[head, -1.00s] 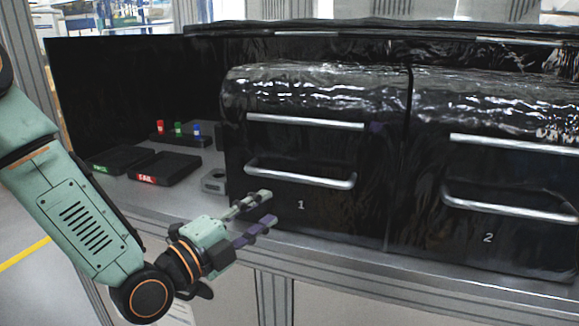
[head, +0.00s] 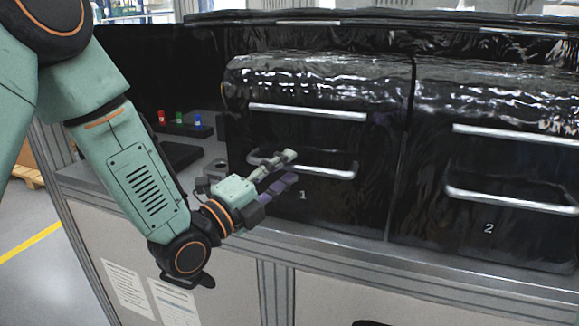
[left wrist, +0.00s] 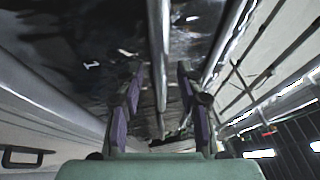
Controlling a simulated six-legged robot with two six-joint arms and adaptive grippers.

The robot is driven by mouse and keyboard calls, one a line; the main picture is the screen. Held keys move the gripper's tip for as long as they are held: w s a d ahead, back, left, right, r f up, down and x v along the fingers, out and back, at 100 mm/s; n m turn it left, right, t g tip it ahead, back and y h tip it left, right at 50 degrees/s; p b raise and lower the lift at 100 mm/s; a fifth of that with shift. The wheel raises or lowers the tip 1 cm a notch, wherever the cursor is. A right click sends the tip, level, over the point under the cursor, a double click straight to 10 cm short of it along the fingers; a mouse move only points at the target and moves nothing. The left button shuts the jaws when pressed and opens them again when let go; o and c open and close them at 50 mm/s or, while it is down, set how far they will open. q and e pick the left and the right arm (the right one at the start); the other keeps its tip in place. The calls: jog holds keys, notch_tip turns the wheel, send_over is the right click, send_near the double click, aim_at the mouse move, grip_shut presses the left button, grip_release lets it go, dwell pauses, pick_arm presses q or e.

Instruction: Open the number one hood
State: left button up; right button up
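The number one hood (head: 350,205) is a black glossy box marked "1" in the head view. It is closed. Its lower silver handle (head: 335,173) runs across the front, with part of it hidden behind my gripper. A second silver bar (head: 308,112) lies above it. My left gripper (head: 291,167) is open and empty, with its fingertips in front of the lower handle's left half. In the left wrist view, a silver bar (left wrist: 160,50) lines up with the gap between the spread fingers (left wrist: 160,95). I cannot tell whether they touch it. My right gripper is not in view.
The number two hood (head: 490,190) stands closed on the right with its own handle (head: 510,200). Red (head: 161,118), green (head: 179,118) and blue (head: 198,121) pieces stand at the back left. A grey machined part (head: 215,170) lies left of hood one, partly covered by my arm.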

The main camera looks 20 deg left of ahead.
pick_arm(q)
jog(key=shift+x, duration=1)
jog(key=shift+d, duration=0.1)
jog(key=shift+s, duration=0.1)
jog(key=shift+c, duration=0.2)
grip_shut()
